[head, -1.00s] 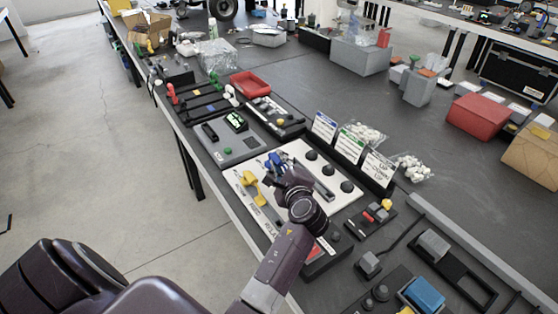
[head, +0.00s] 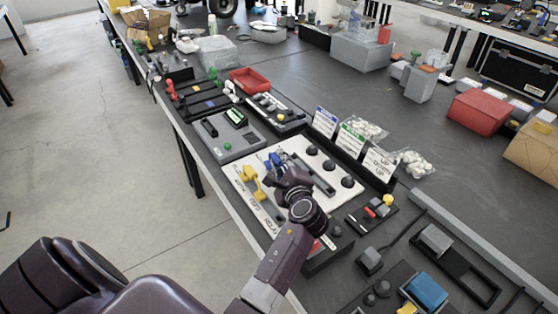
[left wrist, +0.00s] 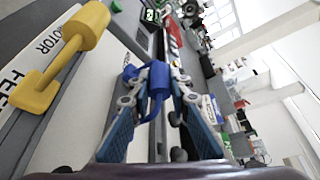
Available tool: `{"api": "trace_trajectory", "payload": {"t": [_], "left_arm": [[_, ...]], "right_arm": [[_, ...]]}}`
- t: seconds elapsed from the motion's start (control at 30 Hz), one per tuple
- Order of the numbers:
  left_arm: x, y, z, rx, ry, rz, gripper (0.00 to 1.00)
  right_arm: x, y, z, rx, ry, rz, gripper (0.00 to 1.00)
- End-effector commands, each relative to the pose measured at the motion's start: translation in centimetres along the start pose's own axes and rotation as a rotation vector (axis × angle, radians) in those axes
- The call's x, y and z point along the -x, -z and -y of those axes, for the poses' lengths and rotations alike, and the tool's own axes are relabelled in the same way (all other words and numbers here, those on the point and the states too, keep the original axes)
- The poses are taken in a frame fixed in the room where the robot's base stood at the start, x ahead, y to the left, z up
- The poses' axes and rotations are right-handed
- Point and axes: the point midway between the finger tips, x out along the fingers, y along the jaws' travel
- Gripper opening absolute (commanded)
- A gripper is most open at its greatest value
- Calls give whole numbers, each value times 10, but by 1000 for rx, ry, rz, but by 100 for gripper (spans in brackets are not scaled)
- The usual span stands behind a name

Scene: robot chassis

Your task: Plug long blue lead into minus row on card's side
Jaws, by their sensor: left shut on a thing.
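My left gripper (head: 280,162) is over the white panel (head: 300,207). Its fingers are shut on a blue lead (left wrist: 158,78), which shows between the fingertips in the left wrist view. The blue also shows small at the fingertips in the head view (head: 274,159). I cannot tell whether the lead touches the panel. A yellow lead (head: 251,178) stands on the panel left of the gripper; it is large in the left wrist view (left wrist: 78,50). Upright cards, including a white one (head: 380,162), stand behind the panel. No minus row can be read. My right gripper is not in view.
Black knobs (head: 329,165) stand on the panel right of the gripper. A grey box with a green button (head: 228,146) is beyond the panel. Bags of white pieces (head: 414,164) lie beside the cards.

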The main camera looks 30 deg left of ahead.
Motion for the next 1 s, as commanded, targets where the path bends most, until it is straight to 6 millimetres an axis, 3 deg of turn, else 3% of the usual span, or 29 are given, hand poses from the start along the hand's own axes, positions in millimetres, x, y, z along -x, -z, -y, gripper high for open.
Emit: {"api": "trace_trajectory", "payload": {"t": [0.17,0.2,0.4,0.73,1.0], "left_arm": [[-1,4,-8,-3,-6,-3,0],[-1,4,-7,-2,-6,-3,18],[-1,3,-6,-2,-5,-2,38],[3,4,-6,-1,-4,-3,38],[40,4,-7,-1,-5,-4,38]], "right_arm": [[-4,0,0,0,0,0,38],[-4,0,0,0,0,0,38],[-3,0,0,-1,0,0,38],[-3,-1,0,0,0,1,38],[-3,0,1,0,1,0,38]]}}
